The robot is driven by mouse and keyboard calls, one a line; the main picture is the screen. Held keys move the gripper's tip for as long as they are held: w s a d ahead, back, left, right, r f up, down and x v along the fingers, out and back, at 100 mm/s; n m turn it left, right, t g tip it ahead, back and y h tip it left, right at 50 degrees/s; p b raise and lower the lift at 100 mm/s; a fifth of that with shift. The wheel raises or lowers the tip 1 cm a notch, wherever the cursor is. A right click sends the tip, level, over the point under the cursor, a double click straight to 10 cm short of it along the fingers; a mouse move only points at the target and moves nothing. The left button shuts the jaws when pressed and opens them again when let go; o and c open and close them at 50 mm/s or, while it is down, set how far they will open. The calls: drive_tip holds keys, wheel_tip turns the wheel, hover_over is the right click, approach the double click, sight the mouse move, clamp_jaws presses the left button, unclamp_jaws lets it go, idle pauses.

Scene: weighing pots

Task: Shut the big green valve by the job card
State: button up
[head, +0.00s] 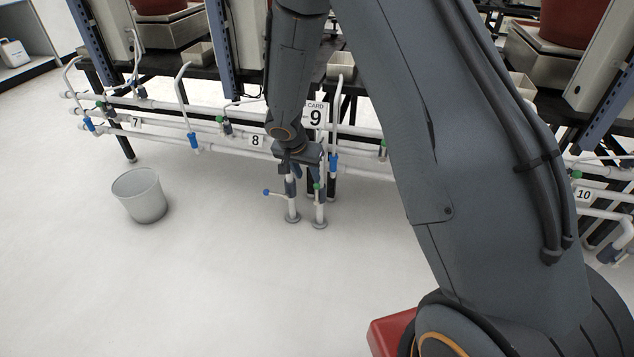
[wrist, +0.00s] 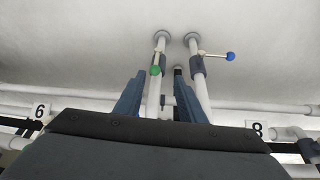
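The job card (head: 316,115), marked CARD 9, hangs on the pipe rack. Below it two white pipes stand up from floor flanges. The right one carries a valve with a green-knobbed lever (head: 317,187); the left one has a blue-knobbed lever (head: 267,192) pointing left. In the wrist view the green knob (wrist: 155,70) lies over its pipe, the lever roughly along it. The blue knob (wrist: 230,56) sticks out sideways. My gripper (head: 300,167) is above these pipes. Its fingers (wrist: 159,75) are apart, with the green valve's pipe showing in the gap; I cannot tell whether they touch it.
A grey bucket (head: 141,195) stands on the floor at left. Horizontal pipes (head: 230,138) with smaller green and blue valves run behind, with signs 7 (head: 135,122), 8 (head: 256,141) and 10 (head: 584,195). The floor in front is clear.

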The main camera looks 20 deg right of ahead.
sight(317, 186)
drive_tip(key=shift+m, duration=0.4)
drive_tip(key=b+x, duration=0.1)
drive_tip(key=x, duration=0.4)
drive_tip(key=d+b+x, duration=0.1)
drive_tip(key=b+x, duration=0.1)
drive_tip(key=x, duration=0.3)
drive_tip(key=shift+w+d+r, duration=0.1)
drive_tip(key=shift+w+d, duration=0.05)
clamp_jaws()
